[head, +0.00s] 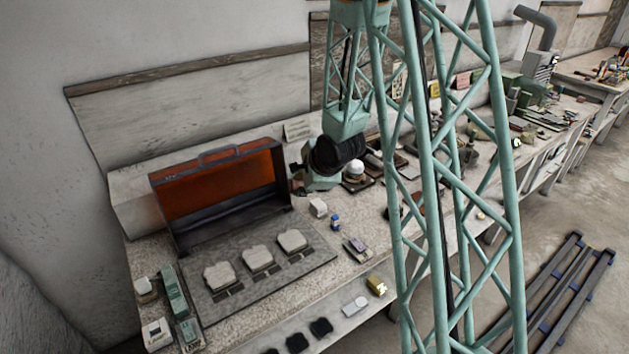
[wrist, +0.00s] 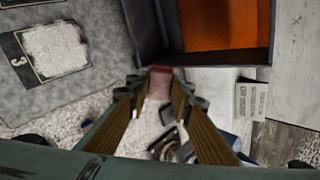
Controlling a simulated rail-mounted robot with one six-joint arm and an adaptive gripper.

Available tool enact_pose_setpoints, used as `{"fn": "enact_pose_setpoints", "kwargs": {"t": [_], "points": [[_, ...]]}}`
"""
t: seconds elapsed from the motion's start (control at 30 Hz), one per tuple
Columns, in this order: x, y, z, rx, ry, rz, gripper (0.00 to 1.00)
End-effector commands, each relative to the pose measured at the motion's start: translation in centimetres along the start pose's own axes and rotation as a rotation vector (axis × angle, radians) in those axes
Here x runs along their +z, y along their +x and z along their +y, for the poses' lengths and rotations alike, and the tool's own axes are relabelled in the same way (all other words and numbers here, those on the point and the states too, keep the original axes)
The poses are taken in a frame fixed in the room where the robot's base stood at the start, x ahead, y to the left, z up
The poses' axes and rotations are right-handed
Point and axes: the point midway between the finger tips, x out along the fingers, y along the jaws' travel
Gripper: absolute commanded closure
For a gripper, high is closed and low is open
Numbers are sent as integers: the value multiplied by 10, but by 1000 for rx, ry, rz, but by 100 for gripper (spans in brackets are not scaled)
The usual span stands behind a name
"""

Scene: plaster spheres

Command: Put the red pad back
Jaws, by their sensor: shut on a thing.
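The red pad (wrist: 160,83) is a small dark red block between my fingertips in the wrist view. My gripper (wrist: 154,88) is shut on it, above the table beside the open case (wrist: 150,28). In the head view my gripper (head: 298,180) is at the right end of the open case (head: 170,200), which has an orange lining. I cannot make out the pad in the head view. The gripper's fingers and the wrist hide part of the table below.
A grey board (head: 318,259) with three pale plaster pieces lies before the case. A white block (head: 318,207) and a small blue bottle (head: 335,222) stand right of it. A white-topped sphere on a dark base (head: 356,171) stands near my arm. Green devices (head: 173,291) stand at left.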

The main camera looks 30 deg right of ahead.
Motion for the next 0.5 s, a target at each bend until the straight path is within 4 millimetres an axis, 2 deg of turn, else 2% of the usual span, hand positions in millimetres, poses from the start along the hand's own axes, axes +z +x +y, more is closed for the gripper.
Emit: {"fn": "enact_pose_setpoints", "kwargs": {"t": [0.5], "points": [[72,33,30,3,-5,-4,88]]}}
